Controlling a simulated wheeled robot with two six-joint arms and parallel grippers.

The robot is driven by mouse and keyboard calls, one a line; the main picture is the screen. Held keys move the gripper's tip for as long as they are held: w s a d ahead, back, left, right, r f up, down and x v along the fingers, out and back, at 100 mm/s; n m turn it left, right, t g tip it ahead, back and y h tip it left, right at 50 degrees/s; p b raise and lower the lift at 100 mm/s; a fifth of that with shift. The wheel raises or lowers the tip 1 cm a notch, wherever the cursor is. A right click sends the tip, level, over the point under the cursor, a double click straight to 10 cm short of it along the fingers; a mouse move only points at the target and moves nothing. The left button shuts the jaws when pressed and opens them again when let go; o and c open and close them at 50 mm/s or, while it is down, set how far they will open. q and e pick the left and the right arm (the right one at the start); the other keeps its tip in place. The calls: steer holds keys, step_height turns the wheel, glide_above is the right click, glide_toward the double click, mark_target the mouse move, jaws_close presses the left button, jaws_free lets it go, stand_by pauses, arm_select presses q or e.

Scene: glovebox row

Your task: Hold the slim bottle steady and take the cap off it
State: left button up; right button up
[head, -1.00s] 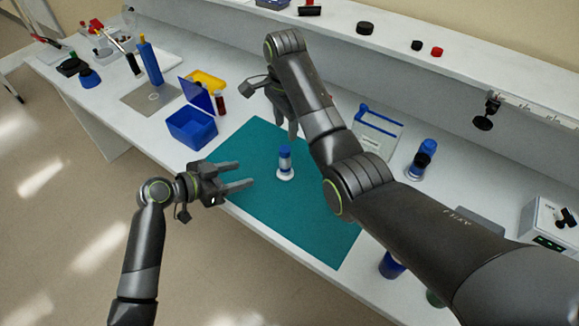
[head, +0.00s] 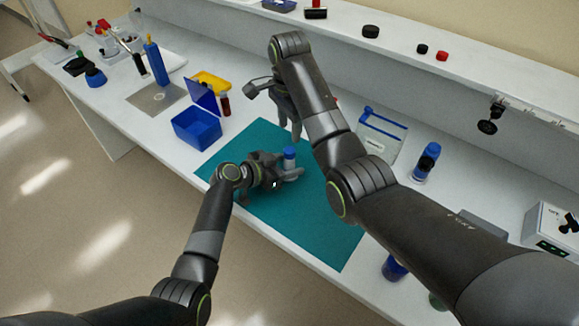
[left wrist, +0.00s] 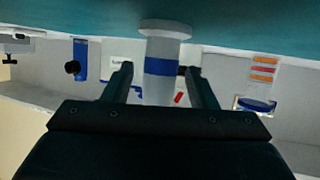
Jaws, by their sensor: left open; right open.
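The slim bottle (head: 289,162) stands upright on the teal mat (head: 318,222), with a blue cap (head: 289,152) on top. My left gripper (head: 287,170) is low over the mat, open, with its fingers reaching around the bottle's sides; its lower part is hidden in the head view. In the left wrist view, which looks upside down, the bottle (left wrist: 161,55) stands between the two open fingers, its pale base toward the top. No grip on it shows. My right gripper (head: 293,125) is open, pointing down above the mat, behind the bottle.
A blue open box (head: 196,128) stands left of the mat. A blue-handled rack (head: 381,137) and a blue-capped bottle (head: 426,163) stand behind and right. A shelf with black and red caps (head: 442,55) runs along the back. The mat's right half is clear.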

mark_target(289, 150)
arm_select(q)
steer(key=shift+w+d+f, duration=0.15)
steer(key=shift+w+d, duration=0.05)
steer(key=shift+d, duration=0.1)
jaws_close()
arm_select(e)
steer(key=shift+c, duration=1.2)
steer(key=m, duration=1.3)
steer(key=shift+m, duration=0.3)
steer(key=shift+f, duration=4)
